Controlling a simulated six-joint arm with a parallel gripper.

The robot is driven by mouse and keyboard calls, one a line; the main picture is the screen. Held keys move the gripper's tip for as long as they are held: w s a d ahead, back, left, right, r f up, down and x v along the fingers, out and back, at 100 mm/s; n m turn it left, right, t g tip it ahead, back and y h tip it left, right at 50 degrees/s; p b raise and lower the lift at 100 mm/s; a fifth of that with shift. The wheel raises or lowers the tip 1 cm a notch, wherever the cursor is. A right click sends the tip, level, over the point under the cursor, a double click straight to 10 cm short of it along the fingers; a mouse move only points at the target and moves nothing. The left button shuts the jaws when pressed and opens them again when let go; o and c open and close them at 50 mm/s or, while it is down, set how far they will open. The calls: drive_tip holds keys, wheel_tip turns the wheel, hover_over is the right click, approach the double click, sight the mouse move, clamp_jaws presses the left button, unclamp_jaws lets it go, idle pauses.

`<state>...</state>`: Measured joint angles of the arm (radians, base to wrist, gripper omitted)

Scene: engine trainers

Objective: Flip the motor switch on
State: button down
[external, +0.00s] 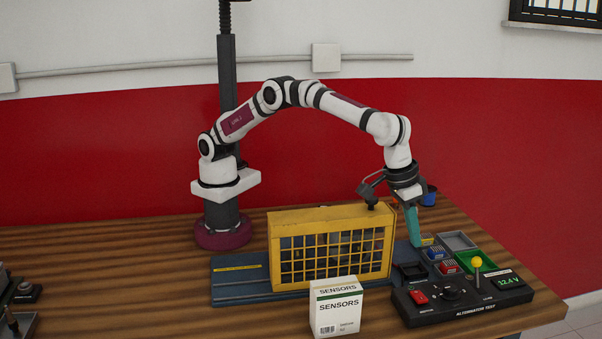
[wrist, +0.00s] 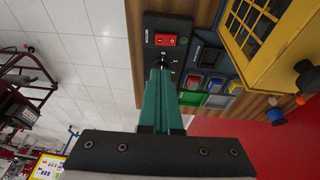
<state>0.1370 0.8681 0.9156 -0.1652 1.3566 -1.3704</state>
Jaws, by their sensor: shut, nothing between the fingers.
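The black control panel (external: 455,312), marked ALTERNATOR TEST, lies at the front right of the bench. It carries a red rocker switch (external: 418,297), a black knob (external: 450,293) and a yellow-balled lever (external: 477,263). My gripper (external: 416,243), with teal fingers, is shut and empty, pointing down above and behind the panel. In the wrist view the fingertips (wrist: 160,68) overlap the knob area, with the red rocker switch (wrist: 165,40) just beyond them. The fingers hide the lever there.
A yellow cage (external: 330,245) stands left of my gripper. A SENSORS box (external: 336,306) stands in front of it, left of the panel.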

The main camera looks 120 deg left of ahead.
sight(422, 299)
drive_tip(key=x, duration=1.3)
drive_tip(key=shift+s+d+f, duration=0.1)
drive_tip(key=shift+s+d, duration=0.2)
drive_tip(key=shift+d, duration=0.05)
drive_tip(key=shift+w+f, duration=0.1)
drive_tip(key=shift+f, duration=0.35)
drive_tip(key=shift+w+d+f, duration=0.1)
drive_tip(key=shift+d+f, duration=0.1)
drive_tip(key=shift+f, duration=0.1)
drive_tip(key=shift+s+a+r, duration=0.25)
drive_tip(key=shift+s+a, duration=0.3)
